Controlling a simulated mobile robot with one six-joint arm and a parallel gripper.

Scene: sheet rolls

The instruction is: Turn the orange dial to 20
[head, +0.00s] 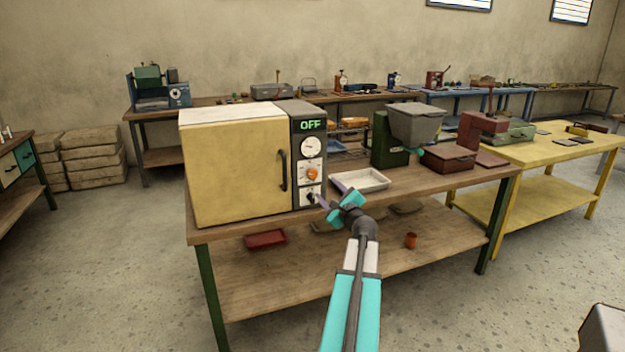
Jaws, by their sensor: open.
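The orange dial (312,174) sits on a white plate in the grey control panel (296,203) of a cream oven-like box. Its scale numbers are too small to read. Above it are a round white gauge (311,147) and a green display (311,125) reading OFF. A small black knob or switch (311,197) is below it.
The cream door (232,168) has a dark vertical handle (283,171). A white tray (361,180) lies right of the panel, close behind my gripper. A green and grey hopper machine (405,130) and a brown box (447,159) stand farther right on the wooden bench (455,187).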

